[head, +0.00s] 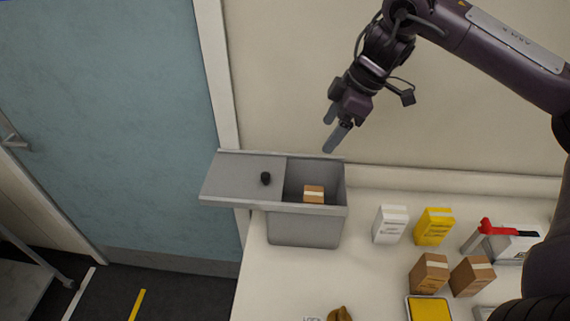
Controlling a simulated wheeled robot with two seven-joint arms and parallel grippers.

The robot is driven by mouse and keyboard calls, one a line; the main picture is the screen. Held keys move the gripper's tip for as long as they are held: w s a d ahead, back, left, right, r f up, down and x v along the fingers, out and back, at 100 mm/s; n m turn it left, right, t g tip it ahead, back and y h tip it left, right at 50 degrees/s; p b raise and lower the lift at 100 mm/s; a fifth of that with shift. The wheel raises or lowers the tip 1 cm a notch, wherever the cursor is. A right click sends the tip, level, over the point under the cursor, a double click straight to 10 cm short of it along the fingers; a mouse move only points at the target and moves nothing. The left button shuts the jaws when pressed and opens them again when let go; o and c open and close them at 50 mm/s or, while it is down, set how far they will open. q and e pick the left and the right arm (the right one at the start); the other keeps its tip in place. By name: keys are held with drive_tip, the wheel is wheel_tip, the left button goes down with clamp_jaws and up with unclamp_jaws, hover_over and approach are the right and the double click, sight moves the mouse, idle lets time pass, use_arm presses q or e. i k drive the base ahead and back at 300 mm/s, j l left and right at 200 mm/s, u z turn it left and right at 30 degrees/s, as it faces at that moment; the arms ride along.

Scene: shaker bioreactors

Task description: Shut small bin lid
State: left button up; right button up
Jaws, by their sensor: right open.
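The small grey bin (304,228) stands at the back left corner of the white table, close to the wall. Its flat grey lid (231,178) is slid to the left, so the right part of the bin is open and the lid overhangs the bin's left side. A black knob (266,178) sits on the lid. A small brown box (314,194) lies inside the bin. My right gripper (333,132) is open and empty, above and behind the bin's open part, pointing down and left. My left gripper is out of view.
On the table (273,278), right of the bin, stand a white box (390,225), a yellow box (434,227) and two brown boxes (429,274). A red-handled device (497,229) is farther right. A blue door (110,110) is left, with free space beside the lid.

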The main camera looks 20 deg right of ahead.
sight(233, 176)
drive_tip(key=k+j, duration=0.5)
drive_tip(key=k, duration=0.15)
drive_tip(key=k+j, duration=0.55)
drive_tip(key=k, duration=0.1)
